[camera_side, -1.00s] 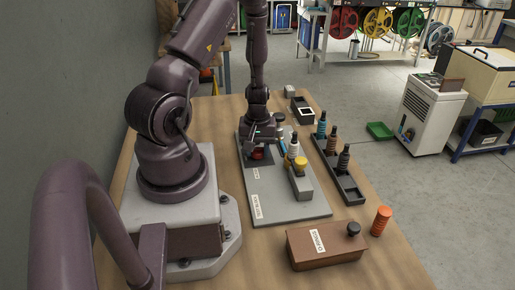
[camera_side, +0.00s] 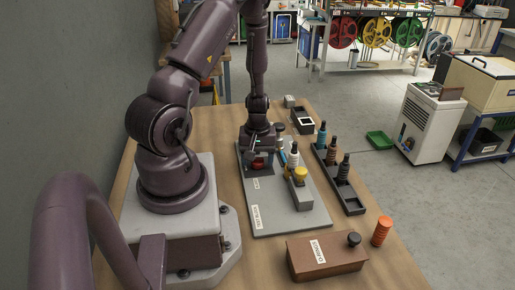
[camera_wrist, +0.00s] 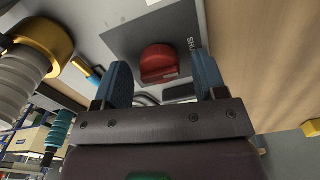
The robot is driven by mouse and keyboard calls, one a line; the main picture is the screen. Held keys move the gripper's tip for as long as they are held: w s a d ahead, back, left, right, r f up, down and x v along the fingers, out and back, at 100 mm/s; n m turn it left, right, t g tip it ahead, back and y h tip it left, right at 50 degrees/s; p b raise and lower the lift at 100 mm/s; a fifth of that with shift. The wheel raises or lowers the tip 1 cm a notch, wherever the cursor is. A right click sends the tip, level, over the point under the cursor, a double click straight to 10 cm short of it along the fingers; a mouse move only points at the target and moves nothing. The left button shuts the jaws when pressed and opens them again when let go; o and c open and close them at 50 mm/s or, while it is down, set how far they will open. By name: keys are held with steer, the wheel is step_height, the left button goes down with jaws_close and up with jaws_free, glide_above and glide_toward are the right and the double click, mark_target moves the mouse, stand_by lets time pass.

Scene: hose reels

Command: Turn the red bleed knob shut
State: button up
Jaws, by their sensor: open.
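The red bleed knob (camera_wrist: 160,64) sits on a dark square plate (camera_wrist: 126,38) on the grey panel; lettering reading "SHU" shows beside it in the wrist view. In the side view the red knob (camera_side: 258,164) is small and partly hidden by my gripper (camera_side: 258,152), which points down over it. In the wrist view my gripper (camera_wrist: 163,66) is open, with one blue finger on each side of the knob. Gaps show between the fingers and the knob, and I see no contact. How deep the fingertips reach is unclear.
A white ribbed fitting (camera_side: 293,155) and a yellow-capped fitting (camera_side: 300,173) stand close right of my gripper. A dark rack (camera_side: 347,198) with several fittings lies farther right. A brown box (camera_side: 325,256) and orange ribbed piece (camera_side: 382,231) are at the front.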

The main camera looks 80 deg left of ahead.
mark_target(256, 159)
step_height(256, 159, up, 13)
steer(key=shift+f, duration=0.15)
stand_by(0.6)
steer(key=d+r+m+t, duration=0.5)
steer(key=d+r+m, duration=1.1)
steer(key=d+r, duration=0.4)
steer(key=d, duration=0.2)
steer(key=shift+d+r+t, duration=0.2)
steer(key=shift+d+t, duration=0.1)
